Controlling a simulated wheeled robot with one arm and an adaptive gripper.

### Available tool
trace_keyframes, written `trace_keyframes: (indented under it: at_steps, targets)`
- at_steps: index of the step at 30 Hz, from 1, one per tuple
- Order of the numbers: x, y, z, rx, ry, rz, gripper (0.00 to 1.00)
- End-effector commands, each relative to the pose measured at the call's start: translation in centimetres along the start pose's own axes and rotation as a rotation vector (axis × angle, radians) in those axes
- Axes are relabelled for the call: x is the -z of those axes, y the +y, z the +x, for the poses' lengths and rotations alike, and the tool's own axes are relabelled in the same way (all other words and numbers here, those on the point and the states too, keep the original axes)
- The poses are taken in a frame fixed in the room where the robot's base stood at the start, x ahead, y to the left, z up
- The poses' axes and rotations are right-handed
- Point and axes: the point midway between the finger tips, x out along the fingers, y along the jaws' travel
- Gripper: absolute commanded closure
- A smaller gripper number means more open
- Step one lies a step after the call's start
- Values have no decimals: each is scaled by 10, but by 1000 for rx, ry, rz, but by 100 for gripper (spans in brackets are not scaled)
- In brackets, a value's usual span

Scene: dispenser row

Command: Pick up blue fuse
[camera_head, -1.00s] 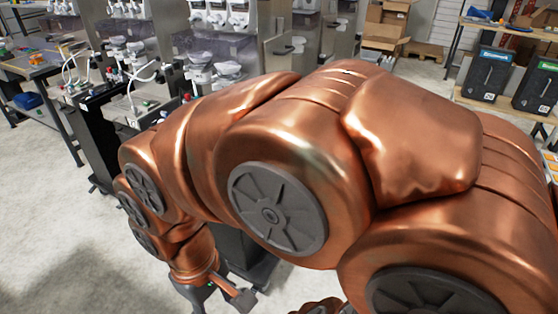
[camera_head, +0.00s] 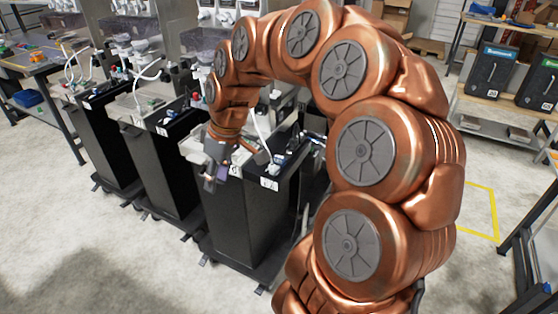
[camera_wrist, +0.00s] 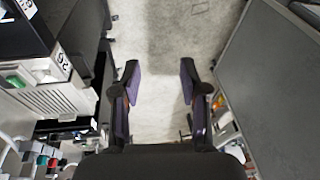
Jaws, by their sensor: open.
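My gripper (camera_head: 213,177) hangs in front of the top edge of a black dispenser cabinet (camera_head: 230,215) in the head view. In the wrist view its two purple-lined fingers (camera_wrist: 159,84) are spread apart with only floor between them. I cannot make out a blue fuse for certain. A small blue part (camera_head: 280,160) sits on top of the same cabinet, to the right of the gripper, too small to identify. Several small coloured pieces (camera_wrist: 38,160), red and teal among them, show at the lower left of the wrist view.
More black cabinets (camera_head: 165,165) stand in a row to the left. A grey panel (camera_wrist: 270,85) fills the right of the wrist view, and a dark box (camera_wrist: 25,35) with white labels is at the left. Open floor (camera_head: 60,220) lies in front of the row.

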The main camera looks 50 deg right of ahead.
Motion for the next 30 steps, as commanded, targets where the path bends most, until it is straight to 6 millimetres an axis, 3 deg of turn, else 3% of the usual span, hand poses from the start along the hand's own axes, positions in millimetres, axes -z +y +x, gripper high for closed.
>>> trace_keyframes:
  at_steps: [1,5,9,12,15,20,30]
  targets:
    - [5,28,-3,-6,30,4,56]
    - [6,99,-6,-33,98,0,56]
    - [-13,173,-6,-76,146,14,56]
    - [-33,216,-6,-108,165,29,56]
    - [-51,244,-3,-131,170,40,56]
    - [-66,266,-1,-151,174,48,56]
    - [-65,272,24,-152,173,48,56]
